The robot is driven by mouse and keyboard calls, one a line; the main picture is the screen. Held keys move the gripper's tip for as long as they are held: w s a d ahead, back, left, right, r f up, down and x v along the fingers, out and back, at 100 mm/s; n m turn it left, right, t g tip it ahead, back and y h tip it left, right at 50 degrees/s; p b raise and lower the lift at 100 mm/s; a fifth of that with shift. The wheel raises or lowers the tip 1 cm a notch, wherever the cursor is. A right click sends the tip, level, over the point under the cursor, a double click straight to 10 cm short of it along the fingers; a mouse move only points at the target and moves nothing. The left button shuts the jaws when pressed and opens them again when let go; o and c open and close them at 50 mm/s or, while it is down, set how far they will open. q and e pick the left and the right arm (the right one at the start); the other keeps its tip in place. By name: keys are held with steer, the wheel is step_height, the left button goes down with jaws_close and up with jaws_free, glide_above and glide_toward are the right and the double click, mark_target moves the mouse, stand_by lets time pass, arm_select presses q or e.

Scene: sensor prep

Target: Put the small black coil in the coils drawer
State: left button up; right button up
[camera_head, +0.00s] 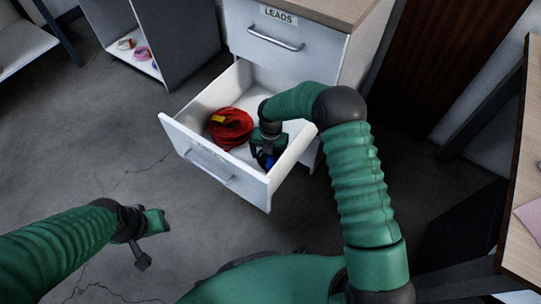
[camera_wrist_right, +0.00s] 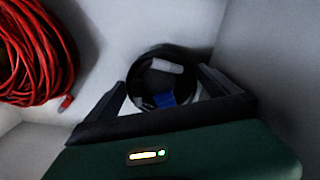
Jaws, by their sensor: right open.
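The small black coil (camera_wrist_right: 143,72) lies on the floor of an open white drawer (camera_head: 178,140), with a pale band and a blue piece on it. In the head view only a little of it shows beneath my right gripper (camera_head: 264,150). In the right wrist view my right gripper (camera_wrist_right: 163,82) is open, one finger on each side of the coil's near part; I cannot tell if they touch it. The drawer front's label is unreadable from here. My left gripper (camera_head: 148,238) hangs over the floor, away from the drawer; its jaw state is unclear.
A red coil (camera_head: 231,127) lies in the same drawer, left of the black one. A shut drawer labelled LEADS (camera_head: 275,37) sits above. A grey shelf unit (camera_head: 178,35) with small coils stands at the back left. A wooden table (camera_head: 525,190) is at the right.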

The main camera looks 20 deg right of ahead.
step_height(320, 180, up, 12)
steer(key=p, duration=0.5)
steer(key=shift+p, duration=0.35)
stand_by(0.5)
